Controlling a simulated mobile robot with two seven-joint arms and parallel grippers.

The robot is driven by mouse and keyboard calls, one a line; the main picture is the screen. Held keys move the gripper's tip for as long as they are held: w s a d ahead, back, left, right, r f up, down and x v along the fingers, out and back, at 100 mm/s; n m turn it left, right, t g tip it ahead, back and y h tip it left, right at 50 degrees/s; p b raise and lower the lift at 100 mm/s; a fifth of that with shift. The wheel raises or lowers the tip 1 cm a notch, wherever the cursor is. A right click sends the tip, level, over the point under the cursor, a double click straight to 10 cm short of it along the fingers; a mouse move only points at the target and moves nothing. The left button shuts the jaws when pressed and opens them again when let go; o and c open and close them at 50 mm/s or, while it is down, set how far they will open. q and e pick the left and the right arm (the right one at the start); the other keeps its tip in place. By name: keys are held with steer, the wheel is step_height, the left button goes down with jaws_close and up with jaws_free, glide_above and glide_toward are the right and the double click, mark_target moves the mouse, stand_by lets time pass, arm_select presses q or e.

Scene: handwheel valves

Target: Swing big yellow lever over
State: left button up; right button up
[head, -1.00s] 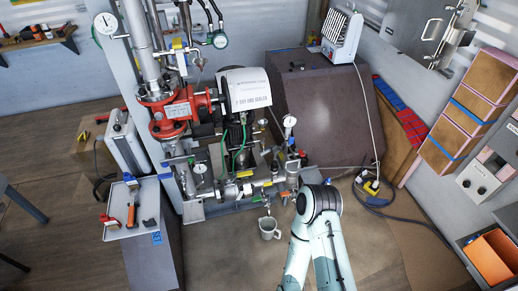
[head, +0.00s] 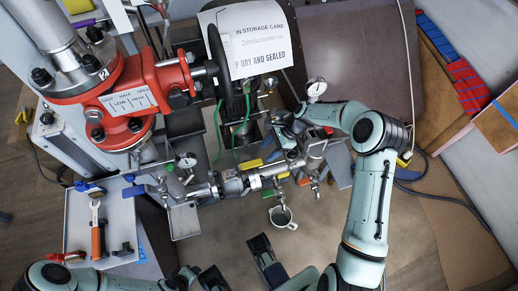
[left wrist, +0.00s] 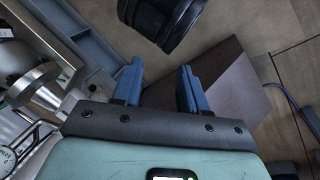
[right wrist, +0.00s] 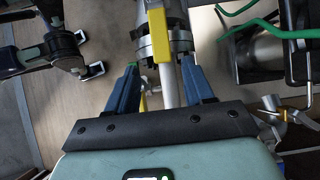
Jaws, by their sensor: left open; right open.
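A yellow lever (right wrist: 158,38) stands upright in the right wrist view, in front of a grey flanged pipe. My left gripper (left wrist: 158,80) is open and empty in the left wrist view, away from the lever.
A red actuator (head: 125,100) and a hanging paper sign (head: 255,42) stand behind the pipework. A pressure gauge (head: 316,88) is near my right wrist. A tool tray (head: 75,225) is at left.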

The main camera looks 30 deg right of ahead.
mark_target(256, 163)
arm_select(q)
steer(key=w+a+f+t+b, duration=0.1)
steer(key=w+a+f+b, duration=0.1)
steer(key=w+f+b, duration=0.15)
arm_select(e)
steer(key=x, duration=0.4)
steer(key=shift+a+f, duration=0.15)
steer(key=shift+f, duration=0.15)
steer(key=b+x, duration=0.2)
steer(key=x, duration=0.1)
steer(key=shift+w+a+f, duration=0.15)
steer(key=shift+a+f, duration=0.1)
steer(key=shift+f, duration=0.05)
arm_select(q)
steer(key=s+a+f+g, duration=0.1)
steer(key=s+f, duration=0.3)
steer(key=shift+s+n+g+y, duration=0.3)
steer(key=shift+s+y, duration=0.05)
steer(key=shift+y, duration=0.05)
arm_select(e)
steer(key=shift+r, duration=0.15)
steer(key=c, duration=0.7)
steer(key=shift+c, duration=0.2)
